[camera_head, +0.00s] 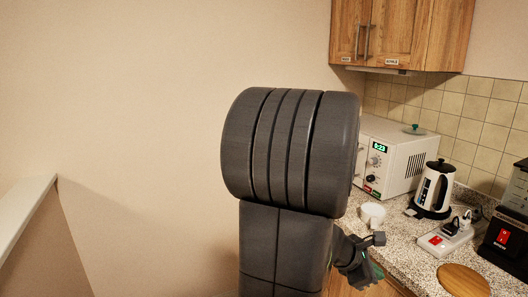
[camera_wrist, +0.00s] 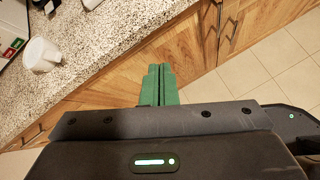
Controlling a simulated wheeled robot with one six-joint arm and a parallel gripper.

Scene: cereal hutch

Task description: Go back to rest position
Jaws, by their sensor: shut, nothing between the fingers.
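My gripper (camera_wrist: 159,86) shows in the wrist view as two green fingers pressed together, with nothing between them. It hangs in front of the wooden cabinet fronts (camera_wrist: 203,82), near the edge of the speckled counter (camera_wrist: 105,50). In the head view the gripper (camera_head: 372,274) shows at the lower right, partly hidden behind my dark arm, which fills the middle of the picture.
On the counter stand a white cup (camera_head: 372,215), a white microwave (camera_head: 396,158), a kettle (camera_head: 433,187), a power strip (camera_head: 444,238), a round wooden board (camera_head: 462,281) and a dark appliance (camera_head: 505,238). A wall cabinet (camera_head: 400,32) hangs above. Floor tiles (camera_wrist: 280,70) are clear.

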